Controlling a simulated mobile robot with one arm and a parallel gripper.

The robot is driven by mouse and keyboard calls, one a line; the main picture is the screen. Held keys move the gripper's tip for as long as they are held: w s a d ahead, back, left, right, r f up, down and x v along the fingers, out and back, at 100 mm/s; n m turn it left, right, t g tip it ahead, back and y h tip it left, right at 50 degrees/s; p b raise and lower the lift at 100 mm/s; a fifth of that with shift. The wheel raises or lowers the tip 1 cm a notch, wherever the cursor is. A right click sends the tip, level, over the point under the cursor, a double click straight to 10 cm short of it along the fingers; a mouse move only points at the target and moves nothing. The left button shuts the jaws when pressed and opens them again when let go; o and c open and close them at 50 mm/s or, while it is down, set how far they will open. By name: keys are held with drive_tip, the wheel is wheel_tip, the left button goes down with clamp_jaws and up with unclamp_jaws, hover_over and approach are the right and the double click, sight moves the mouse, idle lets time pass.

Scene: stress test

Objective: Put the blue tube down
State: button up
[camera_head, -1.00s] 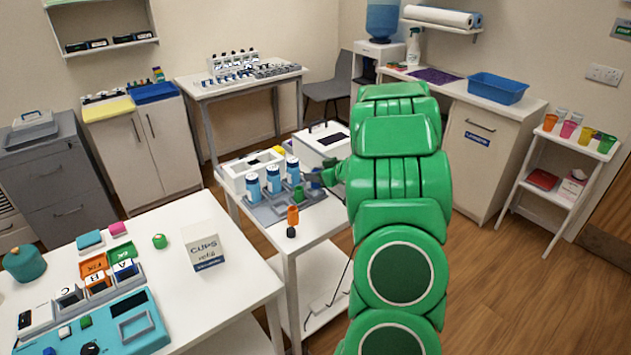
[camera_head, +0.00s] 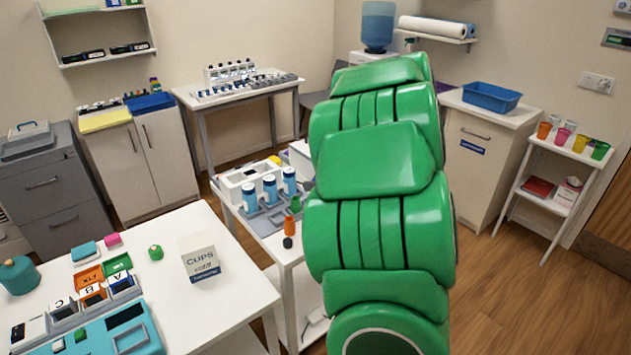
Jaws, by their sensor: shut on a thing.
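My green arm fills the middle of the head view, and my gripper is hidden behind it. I cannot see its fingers or anything in them. No blue tube can be made out for sure. Three white-and-blue bottles, the left (camera_head: 249,195), middle (camera_head: 270,189) and right (camera_head: 290,181), stand upright at a grey tray (camera_head: 262,226) on the middle white table (camera_head: 293,256). My arm covers the right part of this table.
An orange piece (camera_head: 289,225) and a white open box (camera_head: 232,186) are on the same table. A cups carton (camera_head: 200,260) stands on the near-left table, among colored boxes. A blue bin (camera_head: 491,97) is on the right cabinet. Floor at the right is clear.

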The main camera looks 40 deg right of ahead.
drive_tip(key=shift+s+a+r, duration=0.25)
drive_tip(key=shift+s, duration=0.2)
drive_tip(key=shift+s+a+r, duration=0.2)
drive_tip(key=shift+s+a, duration=0.05)
drive_tip(key=shift+s, duration=0.15)
